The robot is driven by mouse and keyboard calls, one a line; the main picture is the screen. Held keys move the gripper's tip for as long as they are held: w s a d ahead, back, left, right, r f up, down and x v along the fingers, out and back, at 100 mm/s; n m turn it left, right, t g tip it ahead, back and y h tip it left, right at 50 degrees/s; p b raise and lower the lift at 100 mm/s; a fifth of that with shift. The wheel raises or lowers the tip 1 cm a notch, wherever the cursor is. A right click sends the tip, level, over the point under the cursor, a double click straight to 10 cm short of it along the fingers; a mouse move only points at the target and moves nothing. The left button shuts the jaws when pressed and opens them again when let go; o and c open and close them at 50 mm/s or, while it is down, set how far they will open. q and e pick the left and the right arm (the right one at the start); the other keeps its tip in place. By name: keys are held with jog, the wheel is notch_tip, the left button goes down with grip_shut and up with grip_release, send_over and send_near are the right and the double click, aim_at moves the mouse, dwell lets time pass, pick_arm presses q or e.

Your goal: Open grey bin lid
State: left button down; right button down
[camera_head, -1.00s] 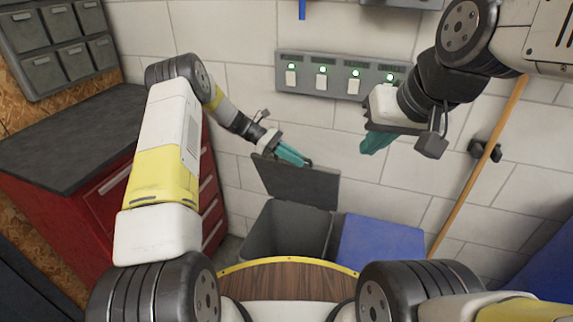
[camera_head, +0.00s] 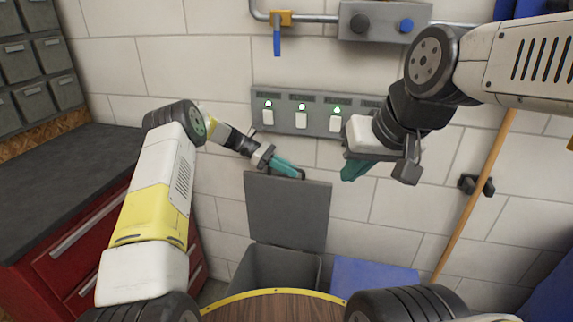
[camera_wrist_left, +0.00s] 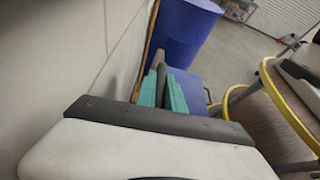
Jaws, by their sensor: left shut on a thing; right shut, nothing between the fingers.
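The grey bin (camera_head: 276,270) stands on the floor against the tiled wall, beyond my round wooden base top. Its grey lid (camera_head: 288,215) stands raised, nearly upright near the wall, and the bin's dark inside shows. My left gripper (camera_head: 300,174), with teal fingers, is at the lid's top edge and shut on it. In the left wrist view the teal fingers (camera_wrist_left: 164,95) have a dark grey piece between them, likely the lid's edge. My right gripper (camera_head: 352,174) is shut and empty, hanging in front of the wall to the right of the lid.
A blue bin (camera_head: 372,275) with its lid down stands right of the grey one. A red cabinet (camera_head: 60,265) with a dark top is at the left. A switch panel (camera_head: 300,112) is on the wall above. A wooden pole (camera_head: 478,190) leans at the right.

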pick_arm(q)
jog(key=c, duration=1.7)
grip_release()
jog(key=shift+a, duration=0.1)
jog(key=v, duration=0.7)
jog(key=shift+w+a+r, duration=0.1)
jog(key=shift+w+a, duration=0.05)
jog(key=shift+a, duration=0.15)
jog(key=shift+r, duration=0.1)
